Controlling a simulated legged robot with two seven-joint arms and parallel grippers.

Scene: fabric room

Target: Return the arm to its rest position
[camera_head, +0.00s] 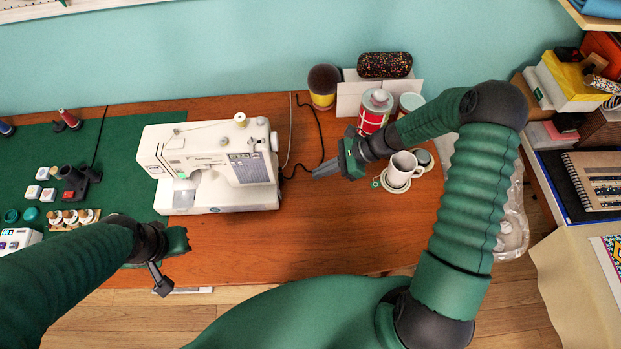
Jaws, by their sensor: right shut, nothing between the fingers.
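My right gripper (326,170) is shut and empty. It hangs above the wooden table between the white sewing machine and the white mug, with its fingers pointing left. My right arm (466,200) is bent, rising from the lower right and reaching back over the right part of the table. My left gripper (165,284) is near the table's front edge at the lower left. Its fingers are small and partly hidden, so I cannot tell whether they are open.
The sewing machine (210,165) stands at the table's middle left. The mug (402,170) is on a coaster beside my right forearm, with a red-and-white can (375,111) behind. The wooden tabletop (330,235) is clear in front. A shelf with a notebook (592,184) is at right.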

